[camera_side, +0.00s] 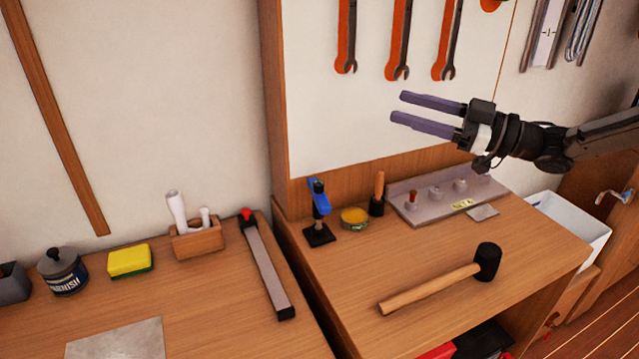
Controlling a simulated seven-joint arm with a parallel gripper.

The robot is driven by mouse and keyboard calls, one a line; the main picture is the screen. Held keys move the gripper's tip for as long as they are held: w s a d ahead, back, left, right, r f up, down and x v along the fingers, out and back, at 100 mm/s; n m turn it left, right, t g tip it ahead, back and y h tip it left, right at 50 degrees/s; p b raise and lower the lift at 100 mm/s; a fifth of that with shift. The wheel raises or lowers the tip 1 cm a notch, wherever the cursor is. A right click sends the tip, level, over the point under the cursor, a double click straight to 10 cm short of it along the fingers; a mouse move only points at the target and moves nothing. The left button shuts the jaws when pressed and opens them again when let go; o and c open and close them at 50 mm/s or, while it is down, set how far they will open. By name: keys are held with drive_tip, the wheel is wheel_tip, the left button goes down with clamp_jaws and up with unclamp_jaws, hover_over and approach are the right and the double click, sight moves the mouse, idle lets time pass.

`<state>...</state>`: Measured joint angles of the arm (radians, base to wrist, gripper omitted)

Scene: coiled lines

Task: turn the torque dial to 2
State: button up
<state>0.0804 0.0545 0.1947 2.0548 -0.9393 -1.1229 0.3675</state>
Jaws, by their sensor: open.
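A grey panel (480,188) with several small knobs sits at the back of the right bench, against the wooden backboard. One knob (411,200) has a red top, and paler knobs stand to its right. A small yellow label (462,204) is on the panel front. I cannot tell which knob is the torque dial, and no scale or numbers can be read. My gripper (398,106) is open and empty, with two purple fingers pointing left. It is in the air above the panel, in front of the white board.
A blue-topped clamp (319,205), a yellow tin (354,218) and an upright wooden-handled tool (378,195) stand left of the panel. A black-headed mallet (440,285) lies in front. Wrenches (398,45) hang behind my gripper. A white bin (570,220) is at right.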

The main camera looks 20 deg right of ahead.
wheel_tip(320, 180, down, 8)
drive_tip(key=w+a+n+g+y, duration=0.1)
drive_tip(key=w+g+y, duration=0.1)
drive_tip(key=g, duration=0.1)
drive_tip(key=m, duration=0.2)
approach(319, 183)
drive_tip(key=shift+g, duration=0.3)
drive_tip(key=x, duration=1)
drive_tip(key=shift+w+r, duration=0.1)
drive_tip(key=shift+c, duration=0.3)
drive_tip(key=shift+d, duration=0.1)
clamp_jaws()
